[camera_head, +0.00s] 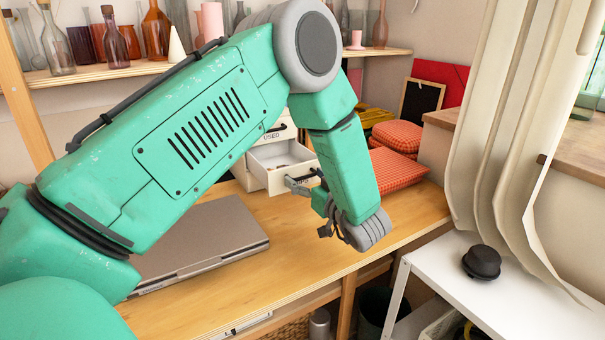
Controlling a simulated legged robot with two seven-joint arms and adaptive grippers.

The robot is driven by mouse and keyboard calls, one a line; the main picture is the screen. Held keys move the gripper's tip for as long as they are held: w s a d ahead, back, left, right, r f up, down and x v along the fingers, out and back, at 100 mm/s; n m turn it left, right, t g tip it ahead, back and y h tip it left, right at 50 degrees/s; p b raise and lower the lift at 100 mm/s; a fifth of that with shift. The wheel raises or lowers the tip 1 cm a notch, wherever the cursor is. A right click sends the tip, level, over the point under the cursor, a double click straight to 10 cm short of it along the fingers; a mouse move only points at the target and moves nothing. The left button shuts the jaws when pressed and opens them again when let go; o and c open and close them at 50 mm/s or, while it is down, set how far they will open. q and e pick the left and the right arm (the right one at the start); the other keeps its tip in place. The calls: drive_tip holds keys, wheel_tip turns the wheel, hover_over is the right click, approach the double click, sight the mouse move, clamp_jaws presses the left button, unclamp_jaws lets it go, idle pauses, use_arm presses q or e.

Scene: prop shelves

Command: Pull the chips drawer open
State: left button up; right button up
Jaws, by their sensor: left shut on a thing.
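A small white drawer cabinet (255,170) stands at the back of the wooden desk. Its lower drawer (275,154) is pulled partly out, and its inside shows from above. I cannot read this drawer's label, so I cannot tell for sure that it is the chips drawer. The drawer above it (288,131) is closed and reads "USED". My left gripper (312,180) is at the front of the open drawer, shut on its handle (294,183). The wrist partly hides the fingers. My left arm covers much of the cabinet's left side. My right gripper is not in view.
A closed grey laptop (205,235) lies on the desk (300,255), left of the gripper. Red checked cushions (395,170) lie behind the wrist at right. A shelf (90,73) with glass bottles runs along the back. A white table (470,285) with a black hat (482,262) stands at right.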

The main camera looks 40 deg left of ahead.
use_arm(q)
drive_tip(key=shift+d+f, duration=0.15)
drive_tip(key=o, duration=1.4)
drive_tip(key=shift+o, duration=0.3)
drive_tip(key=shift+w+a+f, duration=0.1)
drive_tip(key=shift+w+a, duration=0.15)
drive_tip(key=shift+a, duration=0.05)
drive_tip(key=v, duration=1.2)
drive_tip(key=shift+f, duration=0.1)
